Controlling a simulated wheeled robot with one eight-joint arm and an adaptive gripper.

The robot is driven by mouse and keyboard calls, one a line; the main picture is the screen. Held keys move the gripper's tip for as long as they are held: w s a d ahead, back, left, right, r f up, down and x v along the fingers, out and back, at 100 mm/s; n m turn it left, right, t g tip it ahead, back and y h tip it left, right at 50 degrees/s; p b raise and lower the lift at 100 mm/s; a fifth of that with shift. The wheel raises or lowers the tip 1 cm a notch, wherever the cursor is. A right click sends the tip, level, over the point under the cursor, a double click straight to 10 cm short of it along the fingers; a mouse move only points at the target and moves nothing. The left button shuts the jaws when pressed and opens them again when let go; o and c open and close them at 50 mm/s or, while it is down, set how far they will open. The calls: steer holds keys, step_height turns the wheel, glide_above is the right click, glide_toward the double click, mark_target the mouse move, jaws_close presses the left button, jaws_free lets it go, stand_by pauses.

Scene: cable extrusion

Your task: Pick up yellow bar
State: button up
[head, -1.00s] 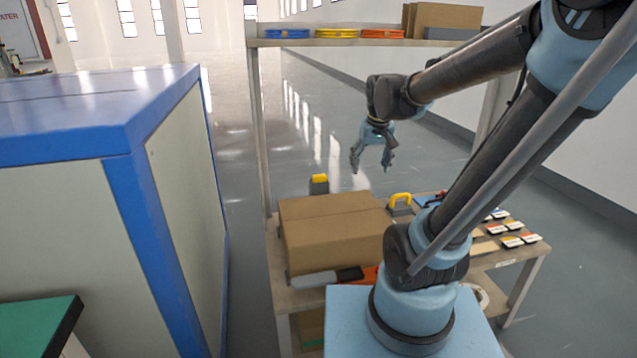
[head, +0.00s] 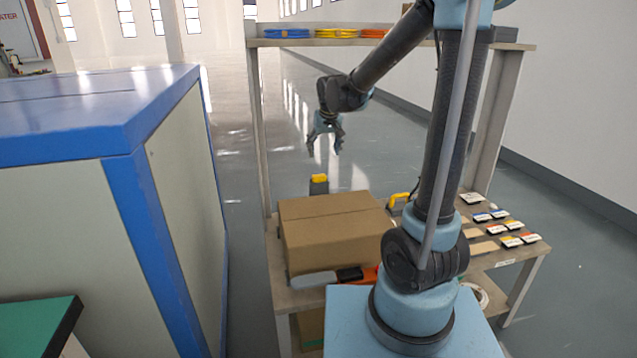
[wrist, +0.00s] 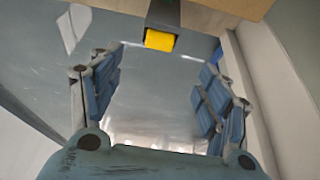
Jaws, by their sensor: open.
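A yellow-topped bar with a dark body (head: 319,182) stands upright behind the cardboard box on the workbench; the box hides its lower part. In the wrist view its bright yellow part (wrist: 160,40) shows near the top middle, beyond the fingertips. My gripper (head: 325,150) is open and empty, pointing down above the yellow-topped bar, apart from it. In the wrist view, both blue-padded fingers (wrist: 163,62) are spread wide with nothing between them.
The cardboard box (head: 335,235) fills the bench's left part. A yellow-handled item (head: 397,200) lies right of it, partly behind my arm. Small labelled pieces (head: 505,228) lie at the right. A shelf (head: 300,43) with cable coils spans above. A blue-edged cabinet (head: 120,140) stands left.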

mark_target(320, 177)
steer(key=shift+x, duration=7.35)
steer(key=c, duration=1.2)
